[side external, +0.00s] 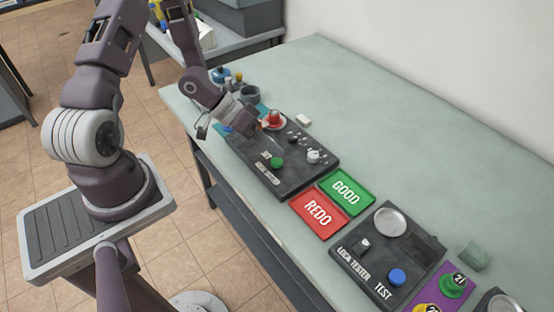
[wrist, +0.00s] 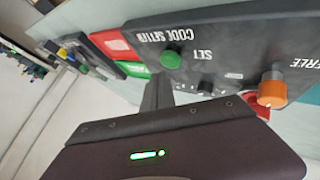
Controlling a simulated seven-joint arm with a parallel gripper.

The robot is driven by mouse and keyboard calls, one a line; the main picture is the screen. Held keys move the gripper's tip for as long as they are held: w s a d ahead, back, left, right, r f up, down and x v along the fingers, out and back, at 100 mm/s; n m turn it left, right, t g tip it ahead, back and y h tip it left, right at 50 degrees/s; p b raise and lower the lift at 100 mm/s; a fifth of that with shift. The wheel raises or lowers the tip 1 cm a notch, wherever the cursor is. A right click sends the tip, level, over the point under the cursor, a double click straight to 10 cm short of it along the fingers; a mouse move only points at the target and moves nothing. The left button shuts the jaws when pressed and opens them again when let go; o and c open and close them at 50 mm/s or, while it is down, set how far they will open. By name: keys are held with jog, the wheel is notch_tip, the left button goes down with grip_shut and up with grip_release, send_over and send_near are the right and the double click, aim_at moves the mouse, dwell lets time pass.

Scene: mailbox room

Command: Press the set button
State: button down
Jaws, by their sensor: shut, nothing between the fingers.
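The set button is a green round button (side external: 277,162) on the dark code setter panel (side external: 300,178). In the wrist view the green button (wrist: 171,60) stands beside the upside-down SET label. My gripper (side external: 257,132) is shut and empty, above the panel, on the far-left side of the button in the side view. In the wrist view the narrow fingers (wrist: 157,92) point toward the panel, a little below the button in the picture. I see no contact with the button.
An orange knob (wrist: 272,90) by the FREE label and a red knob (side external: 274,117) stand on the panel. A white knob (side external: 314,156) is at its back edge. Red REDO (side external: 318,214) and green GOOD (side external: 346,191) trays and a lock tester (side external: 375,262) lie to the right.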

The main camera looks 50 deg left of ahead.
aim_at(273, 160)
jog(key=shift+f, duration=0.1)
jog(key=shift+f, duration=0.35)
jog(key=shift+f, duration=0.5)
dwell(0.5)
jog(key=shift+r, duration=0.95)
jog(key=shift+r, duration=2.5)
